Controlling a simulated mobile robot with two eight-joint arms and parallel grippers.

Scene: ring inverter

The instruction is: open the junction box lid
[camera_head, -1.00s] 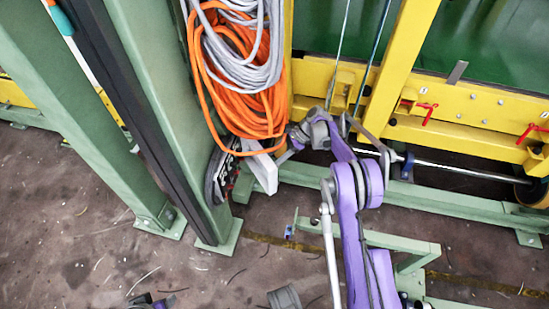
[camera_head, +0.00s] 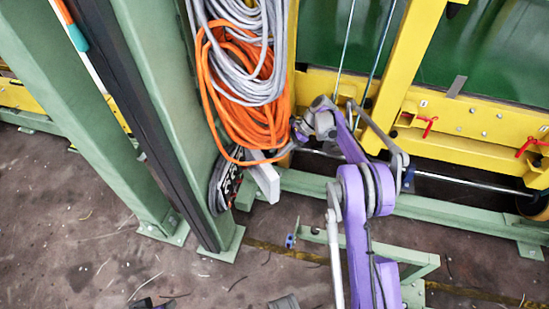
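The junction box is a small pale grey box (camera_head: 264,180) low on the green post, below the hanging cables and beside dark connectors. Its pale front panel is seen at a steep angle, so I cannot tell if the lid is open. My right gripper (camera_head: 298,131) is at the end of the purple arm, above and to the right of the box, and looks apart from it. Its fingers are small and partly hidden by the wrist, so their opening is unclear. My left gripper does not show clearly. A dark part at the bottom edge may belong to my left arm.
Orange cable (camera_head: 240,118) and grey cable (camera_head: 250,75) coils hang just above the box. A green post (camera_head: 165,100) stands left of it. A yellow frame (camera_head: 395,75) with red handles (camera_head: 427,125) is behind my arm. A low green rail (camera_head: 440,211) crosses the floor.

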